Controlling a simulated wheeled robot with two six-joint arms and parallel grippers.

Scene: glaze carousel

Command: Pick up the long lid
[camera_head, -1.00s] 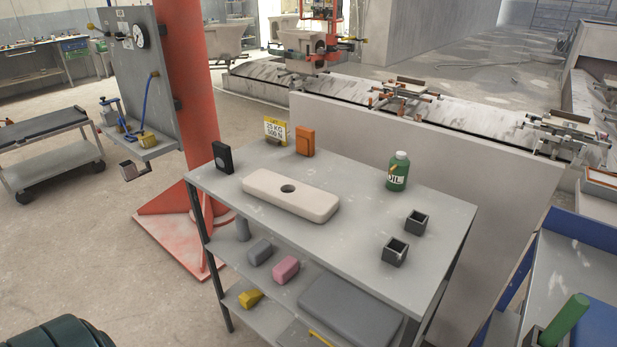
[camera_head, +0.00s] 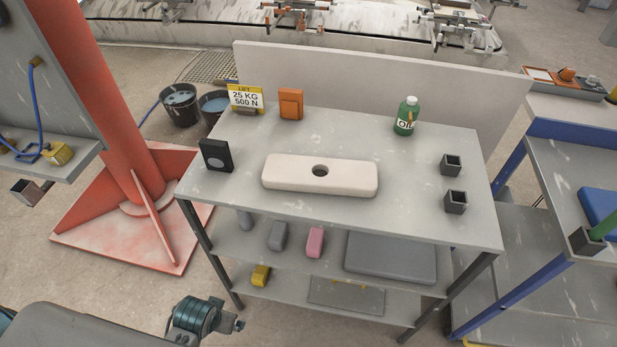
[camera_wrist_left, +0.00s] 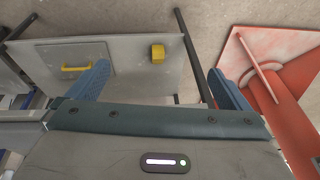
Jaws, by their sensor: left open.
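The long lid (camera_head: 280,174) is a cream, rounded bar with a round dark hole in its middle. It lies flat on the grey top of the table (camera_head: 400,220) in the head view, with nothing touching it. My left gripper (camera_wrist_left: 158,82) shows in the left wrist view with its two blue fingers wide apart and nothing between them. That view looks down on lower shelves, and the lid is not in it. In the head view only part of my arm shows at the bottom left. My right gripper is in neither view.
On the tabletop stand a black box (camera_head: 216,155), an orange case (camera_head: 291,104), a yellow sign (camera_head: 245,97), a green oil bottle (camera_head: 406,116) and two dark square cups (camera_head: 451,164) (camera_head: 455,202). A red column (camera_head: 115,90) rises at left. Tabletop around the lid is clear.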

